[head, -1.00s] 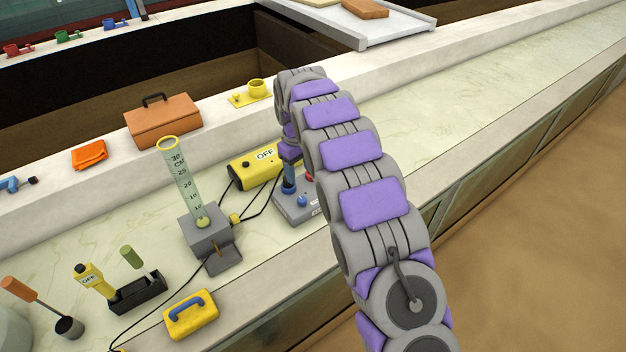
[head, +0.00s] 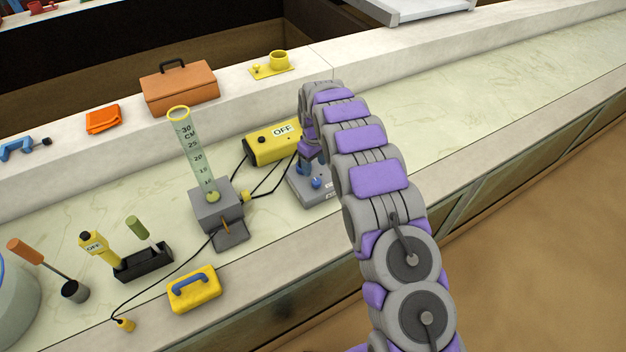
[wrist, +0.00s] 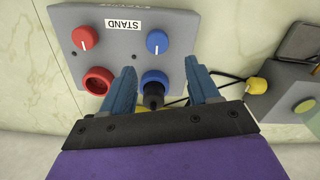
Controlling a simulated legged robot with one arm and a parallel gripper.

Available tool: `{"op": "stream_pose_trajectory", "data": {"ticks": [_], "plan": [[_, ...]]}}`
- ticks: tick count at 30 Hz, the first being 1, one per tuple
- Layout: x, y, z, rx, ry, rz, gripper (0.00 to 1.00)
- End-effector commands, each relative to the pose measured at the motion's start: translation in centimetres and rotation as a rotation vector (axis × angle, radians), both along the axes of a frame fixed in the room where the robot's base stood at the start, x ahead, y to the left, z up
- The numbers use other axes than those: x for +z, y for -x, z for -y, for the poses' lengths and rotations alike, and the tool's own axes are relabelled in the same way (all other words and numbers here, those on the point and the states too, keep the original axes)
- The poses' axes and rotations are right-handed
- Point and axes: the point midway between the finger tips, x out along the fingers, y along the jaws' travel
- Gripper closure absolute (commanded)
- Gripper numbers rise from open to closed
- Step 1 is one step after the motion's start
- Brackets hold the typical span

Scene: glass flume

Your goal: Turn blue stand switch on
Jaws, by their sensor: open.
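The grey stand box (head: 318,196) sits on the counter below my arm. In the wrist view the stand box (wrist: 115,62) has an upside-down STAND label. The blue switch knob (wrist: 158,41) has a white mark and sits above a blue-rimmed socket (wrist: 153,77) with a black plug in it. A red knob (wrist: 85,38) and a red socket (wrist: 97,81) are to the left. My gripper (wrist: 162,85) is open, with its blue fingers either side of the plugged socket and their tips short of the blue knob. The blue knob (head: 316,183) also shows in the head view beside my gripper (head: 309,165).
A yellow box marked OFF (head: 270,144) lies behind the stand. A measuring tube (head: 194,150) on a grey block (head: 217,205) stands to the left, with black cables between. A yellow case (head: 195,289) lies in front. The counter to the right is clear.

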Motion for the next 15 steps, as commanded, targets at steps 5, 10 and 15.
{"op": "stream_pose_trajectory", "data": {"ticks": [5, 10, 15], "plan": [[-3.9, 0.2, 0.1, -0.001, 0.002, -0.008, 0.40], [-6.1, 0.1, -0.4, 0.000, 0.005, -0.003, 0.40], [-7.3, 0.1, -0.5, 0.000, 0.007, -0.003, 0.40]]}}
